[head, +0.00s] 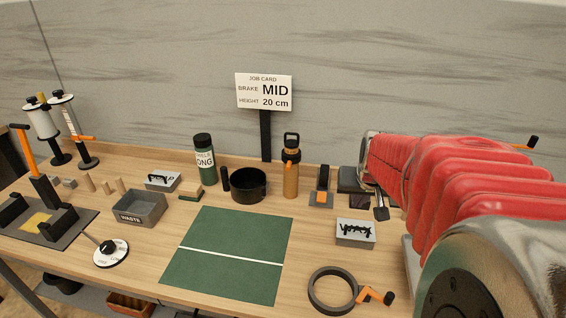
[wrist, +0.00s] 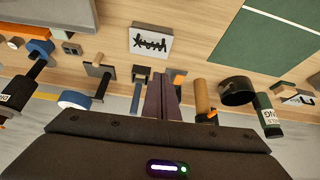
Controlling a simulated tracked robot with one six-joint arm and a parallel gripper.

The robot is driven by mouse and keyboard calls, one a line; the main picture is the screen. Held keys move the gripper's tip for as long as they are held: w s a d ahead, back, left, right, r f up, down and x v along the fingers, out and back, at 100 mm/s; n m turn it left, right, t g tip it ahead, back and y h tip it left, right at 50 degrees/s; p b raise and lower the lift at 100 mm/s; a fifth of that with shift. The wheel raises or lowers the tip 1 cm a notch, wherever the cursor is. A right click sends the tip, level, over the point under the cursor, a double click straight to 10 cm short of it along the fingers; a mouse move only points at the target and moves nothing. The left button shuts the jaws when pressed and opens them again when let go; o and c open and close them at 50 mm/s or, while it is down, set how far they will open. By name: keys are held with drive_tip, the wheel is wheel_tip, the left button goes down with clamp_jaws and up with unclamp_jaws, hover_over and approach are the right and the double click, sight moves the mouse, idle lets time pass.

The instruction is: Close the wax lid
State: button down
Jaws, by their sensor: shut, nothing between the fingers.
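Left of the case are a black-and-orange block (head: 321,188) and an orange bottle (head: 291,172). A grey box with black marks (head: 355,240) stands in front. A black pot (head: 249,185) is farther left. The green mat (head: 225,268) is bare.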

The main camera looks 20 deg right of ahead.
drive_tip(key=d, duration=0.1)
drive_tip(key=d+f, duration=0.1)
drive_tip(key=d, duration=0.1)
drive_tip(key=shift+d+m, duration=0.15)
drive_tip(key=shift+m, duration=0.15)
hover_over(356, 237)
drive_tip(key=f, duration=0.8)
drive_tip(key=shift+w+d+f, duration=0.1)
drive_tip(key=shift+w, duration=0.15)
drive_tip(key=f, duration=0.3)
drive_tip(key=shift+s, duration=0.2)
drive_tip(key=shift+s+a+f, duration=0.1)
drive_tip(key=shift+a+f, duration=0.1)
drive_tip(key=shift+f, duration=0.45)
